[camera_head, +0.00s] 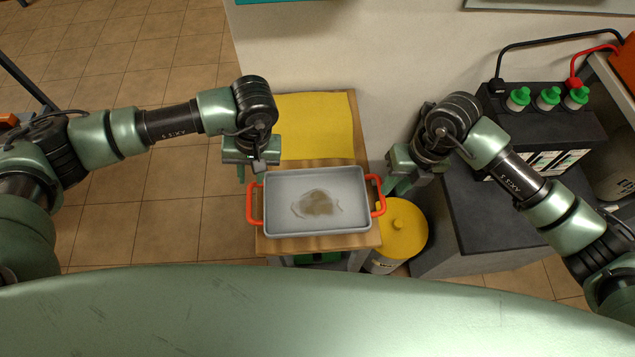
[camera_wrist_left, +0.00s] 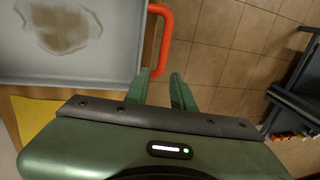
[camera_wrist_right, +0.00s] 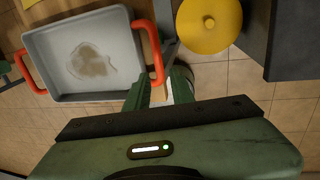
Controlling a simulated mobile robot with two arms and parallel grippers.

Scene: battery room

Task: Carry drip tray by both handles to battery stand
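The grey drip tray (camera_head: 345,222) lies flat on a small wooden table, with a brownish wet stain on its floor. Its left red-orange handle (camera_head: 250,203) and right handle (camera_head: 379,195) stick out at the ends. My left gripper (camera_head: 250,176) is open and empty near the left handle; in the left wrist view its fingers (camera_wrist_left: 161,85) point toward that handle (camera_wrist_left: 164,35). My right gripper (camera_head: 396,190) is open beside the right handle; in the right wrist view its fingers (camera_wrist_right: 160,82) are close to it (camera_wrist_right: 155,58). The dark battery stand (camera_head: 500,218) is at the right, carrying a battery (camera_head: 545,135).
A yellow cloth (camera_head: 315,122) lies behind the tray on the wooden table (camera_head: 325,243). A yellow-lidded bucket (camera_head: 402,230) stands between table and stand. Black and red cables (camera_head: 550,42) run above the battery. Tiled floor (camera_head: 160,215) at the left is clear.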

